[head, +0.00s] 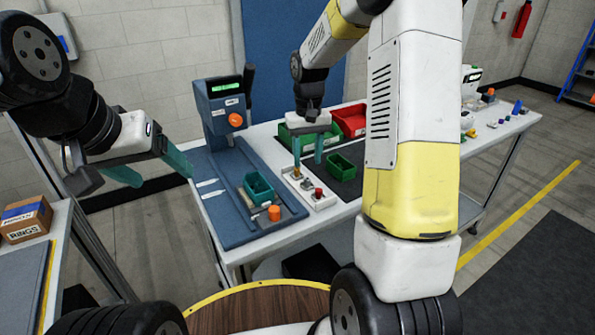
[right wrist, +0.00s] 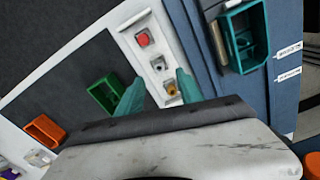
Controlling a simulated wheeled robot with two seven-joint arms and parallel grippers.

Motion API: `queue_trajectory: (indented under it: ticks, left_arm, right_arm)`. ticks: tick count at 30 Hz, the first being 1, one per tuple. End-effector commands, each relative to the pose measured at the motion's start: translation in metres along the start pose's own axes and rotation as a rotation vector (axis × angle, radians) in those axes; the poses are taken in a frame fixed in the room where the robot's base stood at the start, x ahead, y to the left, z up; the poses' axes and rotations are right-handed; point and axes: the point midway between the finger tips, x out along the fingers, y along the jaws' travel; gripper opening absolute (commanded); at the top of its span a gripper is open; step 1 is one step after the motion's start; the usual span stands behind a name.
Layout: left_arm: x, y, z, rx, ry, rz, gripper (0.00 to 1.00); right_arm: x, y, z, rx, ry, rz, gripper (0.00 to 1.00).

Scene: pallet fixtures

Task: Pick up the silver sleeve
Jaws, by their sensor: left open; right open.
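The silver sleeve is most likely the small grey metal part (right wrist: 157,65) in the middle of a white tray (head: 322,203). It also shows in the head view (head: 307,184). It sits between a red-topped part (head: 318,193) and a brass-coloured part (right wrist: 172,89). My right gripper (head: 308,162) is open and empty above the tray. In the right wrist view its green fingers (right wrist: 160,86) frame the brass part's end of the tray, with the grey part just beyond. My left gripper (head: 165,180) is open and empty in the air, left of the table.
A blue station (head: 222,115) with a teal bin (head: 259,187) and an orange cylinder (head: 274,213) stands left of the tray. A green bin (head: 341,167) lies to its right on a dark mat. Red and green bins (head: 351,119) stand behind.

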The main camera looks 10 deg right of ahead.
Motion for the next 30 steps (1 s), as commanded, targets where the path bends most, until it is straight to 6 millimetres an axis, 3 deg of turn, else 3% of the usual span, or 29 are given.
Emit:
queue_trajectory:
  ticks: [12,22,23,27,30]
  left_arm:
    - [0.0,0.0,0.0,0.0,0.0,0.0,0.74]
    - [0.0,0.0,0.0,0.0,0.0,0.0,0.74]
    - [0.0,0.0,0.0,0.0,0.0,0.0,0.74]
    - [0.0,0.0,0.0,0.0,0.0,0.0,0.74]
    - [0.0,0.0,0.0,0.0,0.0,0.0,0.74]
  right_arm:
    - [0.056,0.002,-0.002,0.0,-0.002,-0.001,0.44]
    - [0.065,0.002,-0.002,0.0,0.001,-0.001,0.44]
    - [0.065,0.002,-0.002,0.0,0.001,-0.001,0.42]
    - [0.065,0.002,-0.002,0.0,0.001,-0.001,0.14]
    - [0.065,0.002,-0.002,0.0,0.001,-0.001,0.0]
